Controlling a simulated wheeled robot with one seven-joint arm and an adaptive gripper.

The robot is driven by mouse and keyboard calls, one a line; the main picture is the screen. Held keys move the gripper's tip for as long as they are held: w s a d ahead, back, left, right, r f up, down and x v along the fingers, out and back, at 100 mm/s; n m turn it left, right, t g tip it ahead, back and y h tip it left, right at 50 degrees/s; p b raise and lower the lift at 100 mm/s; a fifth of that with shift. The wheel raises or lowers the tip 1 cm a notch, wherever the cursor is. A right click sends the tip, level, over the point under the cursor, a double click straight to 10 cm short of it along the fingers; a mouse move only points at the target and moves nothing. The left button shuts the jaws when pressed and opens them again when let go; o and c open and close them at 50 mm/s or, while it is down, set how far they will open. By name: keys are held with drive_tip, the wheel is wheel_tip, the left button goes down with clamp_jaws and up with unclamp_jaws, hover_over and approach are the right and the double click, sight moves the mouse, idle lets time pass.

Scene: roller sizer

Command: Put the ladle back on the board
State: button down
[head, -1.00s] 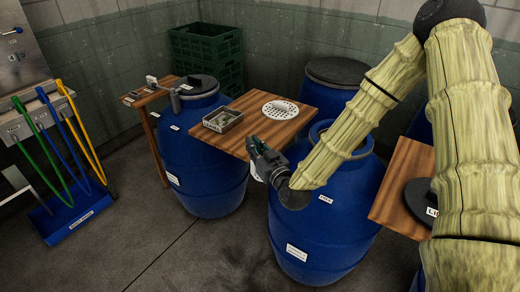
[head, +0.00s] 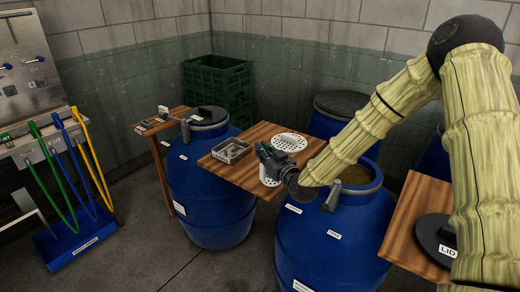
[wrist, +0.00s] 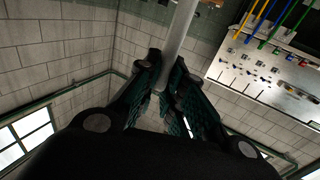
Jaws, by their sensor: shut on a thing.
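My gripper (head: 268,160) is over the front right part of the wooden board (head: 240,175) between the blue barrels. In the wrist view my gripper (wrist: 180,95) is shut around a straight grey rod, the handle of the ladle (wrist: 183,25), which runs up out of the picture. In the head view a whitish piece (head: 270,179) shows just below the fingers; I cannot tell whether it is part of the ladle or whether it touches the board. The ladle's far end is not clearly visible.
On the board are a small metal tray (head: 231,151) and a white perforated disc (head: 288,142). The open right barrel (head: 325,235) holds brownish stuff, with a grey fitting (head: 333,197) at its rim. A lid (head: 436,238) lies on another board at right.

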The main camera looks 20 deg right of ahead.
drive_tip(key=w+f+p, duration=0.3)
drive_tip(key=w+f, duration=0.1)
drive_tip(key=w, duration=0.3)
drive_tip(key=shift+w+d, duration=0.3)
drive_tip(key=shift+d, duration=0.1)
drive_tip(key=shift+f, duration=0.15)
drive_tip(key=shift+f, duration=0.1)
drive_tip(key=c, duration=1.5)
unclamp_jaws()
drive_tip(key=shift+c, duration=0.2)
